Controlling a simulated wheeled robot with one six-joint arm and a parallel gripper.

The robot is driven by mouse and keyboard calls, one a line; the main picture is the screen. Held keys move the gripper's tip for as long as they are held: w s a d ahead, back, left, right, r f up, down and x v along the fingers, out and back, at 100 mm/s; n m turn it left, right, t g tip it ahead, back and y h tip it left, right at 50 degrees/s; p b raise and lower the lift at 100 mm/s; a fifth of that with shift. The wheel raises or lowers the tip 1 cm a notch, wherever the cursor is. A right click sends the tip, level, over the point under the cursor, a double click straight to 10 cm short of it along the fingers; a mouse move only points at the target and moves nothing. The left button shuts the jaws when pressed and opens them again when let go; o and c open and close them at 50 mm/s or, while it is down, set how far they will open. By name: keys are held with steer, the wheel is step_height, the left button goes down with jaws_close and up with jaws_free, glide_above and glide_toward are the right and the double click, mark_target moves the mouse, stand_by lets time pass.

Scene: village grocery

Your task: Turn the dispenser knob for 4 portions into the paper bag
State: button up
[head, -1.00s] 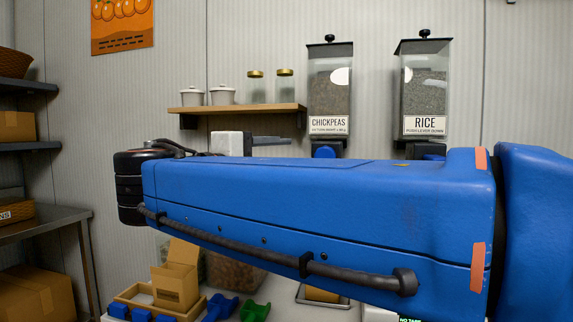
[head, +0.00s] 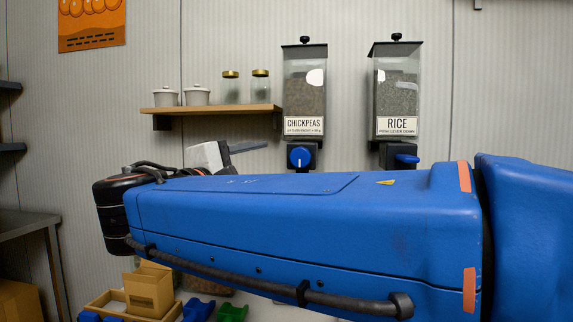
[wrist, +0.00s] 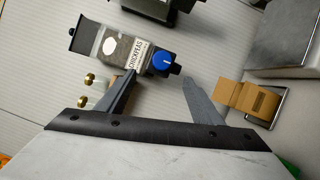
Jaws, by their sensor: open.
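The chickpeas dispenser (head: 305,85) hangs on the back wall. Its round blue knob (head: 301,157) with a white pointer mark, upright in the head view, sits below the label; the knob also shows in the wrist view (wrist: 163,62). My gripper (wrist: 158,78) is open and empty. In the wrist view the knob appears just past the gap between the fingertips, apparently not touched. In the head view the fingers (head: 248,146) are left of the knob. The brown paper bag (wrist: 240,96) stands below the dispenser in the wrist view; my arm hides it in the head view.
The rice dispenser (head: 397,80) with a blue lever hangs to the right. A wooden shelf (head: 225,109) with jars and white pots is at left. Below are a cardboard box (head: 150,290) and blue and green scoops (head: 232,312). A grey box-shaped thing (wrist: 290,40) stands near the bag.

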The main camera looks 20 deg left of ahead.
steer(key=d+f+n+t+y, duration=0.3)
steer(key=n, duration=0.6)
steer(key=n+y, duration=0.3)
steer(key=n, duration=0.5)
glide_toward(299, 159)
steer(key=x, duration=0.8)
steer(key=shift+w, duration=0.35)
steer(key=c, duration=1.1)
